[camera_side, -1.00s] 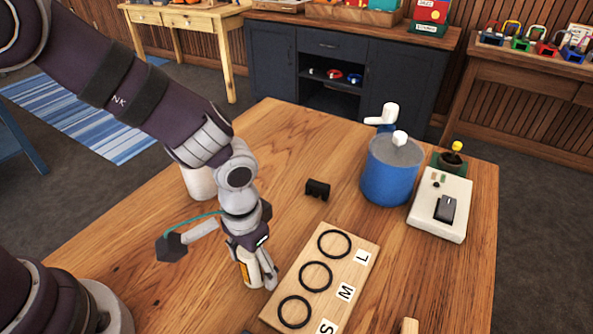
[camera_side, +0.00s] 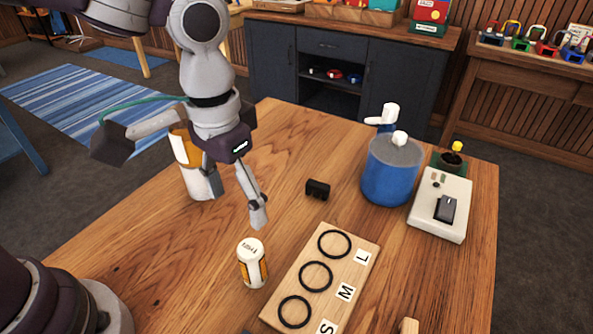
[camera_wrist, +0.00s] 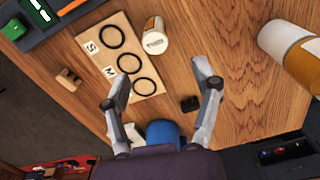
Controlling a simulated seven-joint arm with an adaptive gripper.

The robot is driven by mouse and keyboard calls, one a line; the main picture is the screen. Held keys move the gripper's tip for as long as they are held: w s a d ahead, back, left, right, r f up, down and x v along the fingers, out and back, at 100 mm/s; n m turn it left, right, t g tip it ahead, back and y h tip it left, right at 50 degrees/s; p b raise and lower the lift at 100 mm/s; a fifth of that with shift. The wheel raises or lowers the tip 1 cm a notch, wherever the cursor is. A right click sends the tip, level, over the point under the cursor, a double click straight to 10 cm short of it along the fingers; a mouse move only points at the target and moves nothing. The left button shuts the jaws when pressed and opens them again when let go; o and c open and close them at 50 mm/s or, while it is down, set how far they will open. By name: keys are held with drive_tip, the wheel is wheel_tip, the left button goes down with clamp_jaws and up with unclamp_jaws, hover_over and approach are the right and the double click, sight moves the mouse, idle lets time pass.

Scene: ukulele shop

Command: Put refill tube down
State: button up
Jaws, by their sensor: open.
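The refill tube (camera_side: 252,264), a small white cylinder with an orange label and pale lid, stands upright on the wooden table, left of the ring board. It also shows in the wrist view (camera_wrist: 155,36), near the top. My gripper (camera_side: 236,204) is open and empty, above and behind the tube and apart from it. In the wrist view, the fingers of my gripper (camera_wrist: 161,80) are spread wide with nothing between them. A larger white and orange canister (camera_side: 205,183) stands behind my gripper, partly hidden by it.
The ring board (camera_side: 318,285) with three black rings marked S, M and L lies right of the tube. A small black block (camera_side: 318,189), a blue can (camera_side: 388,175) and a pale switch box (camera_side: 428,212) stand farther back. Table between tube and black block is clear.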

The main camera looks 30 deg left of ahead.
drive_tip(key=s+a+r+n+t, duration=0.1)
drive_tip(key=s+a+r+t, duration=0.1)
drive_tip(key=a+r, duration=0.3)
drive_tip(key=a+t, duration=0.1)
drive_tip(key=a, duration=0.3)
drive_tip(key=shift+r+h, duration=0.3)
drive_tip(key=shift+r, duration=0.05)
drive_tip(key=shift+o, duration=0.4)
drive_tip(key=s+a, duration=0.1)
drive_tip(key=s+a+t, duration=0.1)
drive_tip(key=a, duration=0.1)
drive_tip(key=s+a+t, duration=0.1)
drive_tip(key=shift+s+a+r+n, duration=0.2)
drive_tip(key=shift+s+r+n, duration=0.1)
drive_tip(key=shift+n, duration=0.1)
